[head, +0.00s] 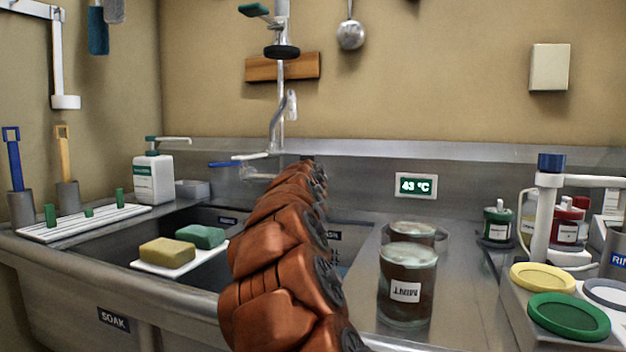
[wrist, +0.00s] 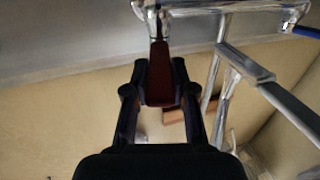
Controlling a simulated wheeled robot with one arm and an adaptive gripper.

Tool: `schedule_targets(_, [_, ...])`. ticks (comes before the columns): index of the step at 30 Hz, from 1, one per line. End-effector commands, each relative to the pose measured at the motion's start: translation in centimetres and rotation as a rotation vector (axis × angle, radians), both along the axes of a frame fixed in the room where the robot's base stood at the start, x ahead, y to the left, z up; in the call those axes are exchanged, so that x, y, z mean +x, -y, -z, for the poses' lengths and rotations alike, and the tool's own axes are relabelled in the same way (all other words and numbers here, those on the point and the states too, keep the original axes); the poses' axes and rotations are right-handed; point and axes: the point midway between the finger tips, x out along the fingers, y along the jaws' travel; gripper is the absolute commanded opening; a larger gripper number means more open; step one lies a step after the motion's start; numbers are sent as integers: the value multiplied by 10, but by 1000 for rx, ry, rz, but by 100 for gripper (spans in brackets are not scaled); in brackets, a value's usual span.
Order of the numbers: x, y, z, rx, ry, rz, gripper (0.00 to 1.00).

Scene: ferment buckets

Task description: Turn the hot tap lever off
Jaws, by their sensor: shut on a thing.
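In the wrist view the red hot tap lever (wrist: 160,90) lies between the two dark fingers of my gripper (wrist: 160,68), which is shut on it. The lever joins a chrome tap body (wrist: 157,22) at the top of that view. In the head view my orange arm reaches toward the back of the sink and hides my gripper and the red lever. The chrome tap (head: 262,157) shows there with its blue lever (head: 226,164) sticking out to the left. The blue lever is also at the top right of the wrist view (wrist: 304,31).
A sink (head: 160,294) lies below the tap, with sponges on a white board across it. A soap bottle (head: 153,181) stands behind left. A MINT jar (head: 407,270) stands close right of my arm. Colored lids and bottles crowd the right.

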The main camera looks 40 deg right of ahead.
Motion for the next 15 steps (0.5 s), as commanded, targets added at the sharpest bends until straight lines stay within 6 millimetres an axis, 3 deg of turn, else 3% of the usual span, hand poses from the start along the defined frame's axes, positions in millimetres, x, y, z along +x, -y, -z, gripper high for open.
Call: schedule_targets(15, [2, -1, -2, -2, 2, 21, 0])
